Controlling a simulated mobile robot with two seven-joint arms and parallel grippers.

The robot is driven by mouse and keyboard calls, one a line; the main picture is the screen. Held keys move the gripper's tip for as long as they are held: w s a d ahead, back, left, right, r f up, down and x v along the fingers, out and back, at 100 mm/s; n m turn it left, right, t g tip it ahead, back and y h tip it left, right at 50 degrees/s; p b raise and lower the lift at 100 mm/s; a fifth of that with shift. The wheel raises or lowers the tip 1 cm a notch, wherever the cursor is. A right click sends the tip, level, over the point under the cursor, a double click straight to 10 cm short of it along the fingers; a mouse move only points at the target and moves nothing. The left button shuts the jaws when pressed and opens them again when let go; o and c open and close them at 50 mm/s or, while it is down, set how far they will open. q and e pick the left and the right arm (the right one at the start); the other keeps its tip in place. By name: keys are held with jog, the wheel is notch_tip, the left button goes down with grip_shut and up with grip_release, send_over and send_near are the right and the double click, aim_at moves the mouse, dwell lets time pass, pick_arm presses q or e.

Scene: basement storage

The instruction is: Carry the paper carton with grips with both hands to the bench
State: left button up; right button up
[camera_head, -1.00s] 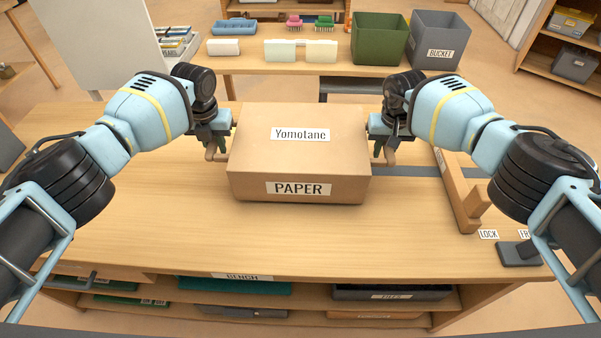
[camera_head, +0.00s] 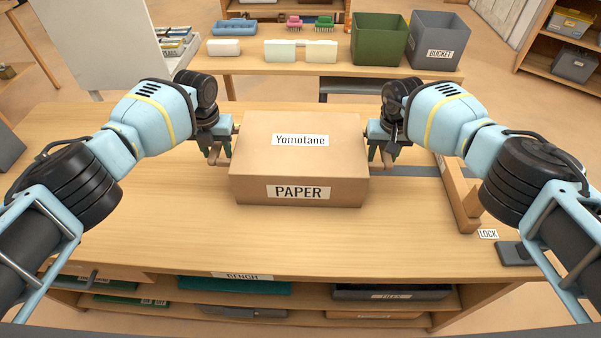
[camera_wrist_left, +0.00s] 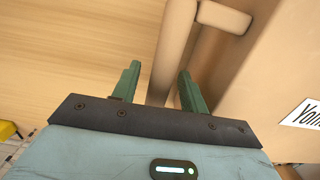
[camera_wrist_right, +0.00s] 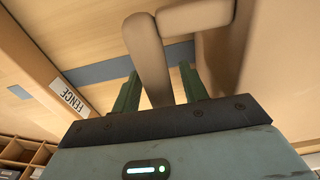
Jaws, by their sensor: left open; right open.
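The paper carton (camera_head: 345,150), a brown box with a "PAPER" label on its front and a "Yomotane" label on top, sits level on the bench (camera_head: 120,225). A grip sticks out from each side. My left gripper (camera_head: 219,155) is at the carton's left side, open, with the left grip (camera_wrist_left: 172,60) between its fingers. My right gripper (camera_head: 383,155) is at the right side, open, with the right grip (camera_wrist_right: 147,55) between its fingers. In both wrist views the fingers stand apart from the grip bar.
A wooden fence (camera_head: 458,195) stands on the bench right of the carton, near a "LOCK" label (camera_head: 488,234). A second table behind holds a green bin (camera_head: 379,38) and a grey bucket (camera_head: 438,40). The bench's left part and front strip are clear.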

pick_arm(q)
jog(key=shift+r, duration=0.1)
notch_tip(320, 180, up, 12)
jog(key=shift+s, duration=0.4)
pick_arm(e)
jog(key=r, duration=0.8)
jog(key=s+r, duration=0.1)
jog(key=r, duration=0.3)
jog(key=shift+w, duration=0.1)
dwell(0.3)
jog(key=shift+f, duration=0.1)
